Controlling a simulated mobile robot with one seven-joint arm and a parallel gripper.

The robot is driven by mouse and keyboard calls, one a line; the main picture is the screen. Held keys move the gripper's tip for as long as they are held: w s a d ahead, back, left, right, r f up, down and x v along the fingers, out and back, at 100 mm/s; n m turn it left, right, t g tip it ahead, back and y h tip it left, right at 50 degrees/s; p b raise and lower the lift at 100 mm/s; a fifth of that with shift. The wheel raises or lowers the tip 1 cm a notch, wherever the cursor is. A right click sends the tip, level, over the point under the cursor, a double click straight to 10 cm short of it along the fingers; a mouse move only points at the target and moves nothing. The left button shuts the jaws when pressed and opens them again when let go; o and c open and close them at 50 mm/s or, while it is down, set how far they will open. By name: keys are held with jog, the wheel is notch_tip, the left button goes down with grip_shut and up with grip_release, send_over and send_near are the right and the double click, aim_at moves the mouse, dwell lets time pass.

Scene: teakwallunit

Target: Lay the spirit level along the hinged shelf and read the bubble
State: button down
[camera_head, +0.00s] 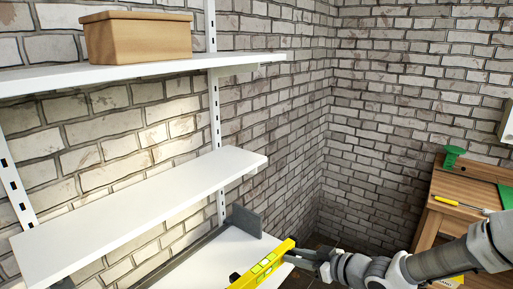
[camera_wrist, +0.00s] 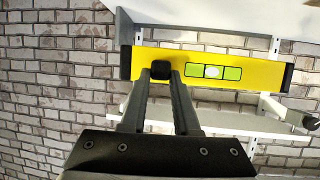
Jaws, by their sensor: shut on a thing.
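The yellow spirit level (camera_head: 263,268) is held in my gripper (camera_head: 308,262), low in the head view, in front of the lowest white shelf (camera_head: 225,262). In the wrist view the level (camera_wrist: 225,85) spans across, with black end caps and a green vial window (camera_wrist: 213,72) right of the fingers. My gripper (camera_wrist: 161,76) is shut on it near a black part at its edge. The bubble is too small to read. A middle white shelf (camera_head: 140,212) shows in the head view; I cannot tell which shelf is hinged.
A wooden box (camera_head: 138,40) stands on the top shelf (camera_head: 150,70). A grey upright plate (camera_head: 247,221) stands on the lowest shelf. A wooden bench (camera_head: 450,205) at right carries a yellow-handled tool (camera_head: 460,204) and a green object (camera_head: 453,157). The middle shelf's top is bare.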

notch_tip(320, 180, up, 8)
jog(key=d+m+t+h, duration=0.3)
jog(key=m+h, duration=0.2)
jog(key=shift+w+m+h+p, duration=0.3)
jog(key=shift+w+p, duration=0.05)
jog(key=shift+p, duration=0.05)
